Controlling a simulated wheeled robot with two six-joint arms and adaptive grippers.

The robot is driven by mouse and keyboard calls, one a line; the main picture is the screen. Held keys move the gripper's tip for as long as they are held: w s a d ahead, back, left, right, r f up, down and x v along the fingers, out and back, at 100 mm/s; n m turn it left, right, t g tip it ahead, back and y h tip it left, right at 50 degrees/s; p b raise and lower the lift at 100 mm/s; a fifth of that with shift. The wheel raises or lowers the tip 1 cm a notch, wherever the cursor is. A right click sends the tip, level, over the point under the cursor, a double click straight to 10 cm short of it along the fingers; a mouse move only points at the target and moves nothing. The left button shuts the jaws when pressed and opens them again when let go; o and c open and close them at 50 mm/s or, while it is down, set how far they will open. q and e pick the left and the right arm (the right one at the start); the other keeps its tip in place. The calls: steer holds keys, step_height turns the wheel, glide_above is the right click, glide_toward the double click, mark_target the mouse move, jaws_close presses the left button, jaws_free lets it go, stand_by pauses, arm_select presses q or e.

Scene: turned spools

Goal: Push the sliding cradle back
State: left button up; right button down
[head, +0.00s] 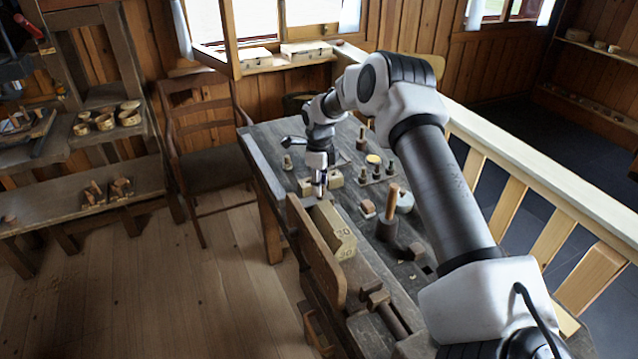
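A pale yellow wooden block (334,232) with dark numerals lies lengthwise on the workbench (268,160), beside an upright brown board (315,250). It may be the sliding cradle, but I cannot tell for sure. My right gripper (319,191) points down at the block's far end, close to it; whether they touch is unclear. Its fingers look narrow and near each other, too small to tell if shut. Two small pale blocks (336,179) sit just behind the gripper, partly hidden by it. My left gripper is not in view.
Several turned pegs (389,168) stand on the bench right of the gripper. A vise screw (390,318) is at the near end. A railing (490,150) bounds the right; a chair (205,160) stands left.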

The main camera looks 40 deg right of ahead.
steer(key=shift+f, duration=0.15)
steer(key=shift+w+d+f+b, duration=0.1)
steer(key=shift+w+d+b, duration=0.2)
steer(key=shift+w, duration=0.25)
steer(key=shift+w+d+b, duration=0.25)
steer(key=shift+w+b, duration=0.2)
steer(key=shift+w, duration=0.75)
